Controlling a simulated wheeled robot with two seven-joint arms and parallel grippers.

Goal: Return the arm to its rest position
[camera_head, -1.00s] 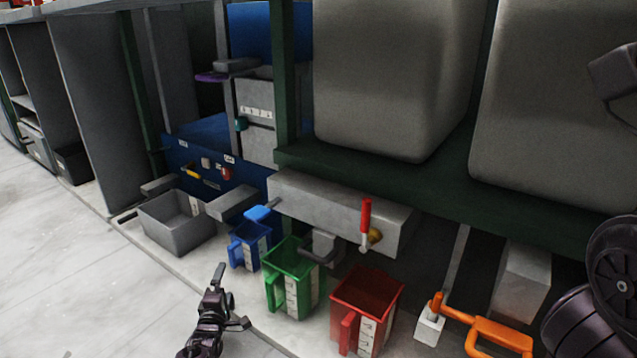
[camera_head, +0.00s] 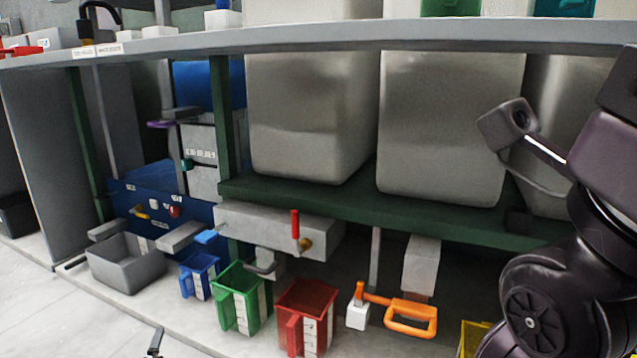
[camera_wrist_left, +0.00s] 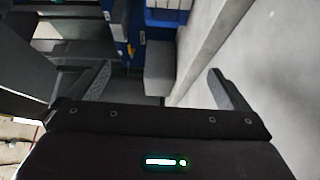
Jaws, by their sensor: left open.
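My left gripper (camera_head: 155,342) shows only as a small dark tip at the bottom edge of the head view, over the pale floor. In the left wrist view my left gripper (camera_wrist_left: 160,84) has its two fingers wide apart with nothing between them. Past the fingers are a blue surface and a grey box, seen sideways. My right arm (camera_head: 560,230) is folded up at the right side of the head view, and its fingers do not show.
Below the shelf stand a grey bin (camera_head: 127,272), a blue jug (camera_head: 199,276), a green jug (camera_head: 240,299) and a red jug (camera_head: 306,306). An orange handle (camera_head: 410,316) lies to their right. Large grey tanks (camera_head: 312,120) stand on the green shelf. The floor at lower left is clear.

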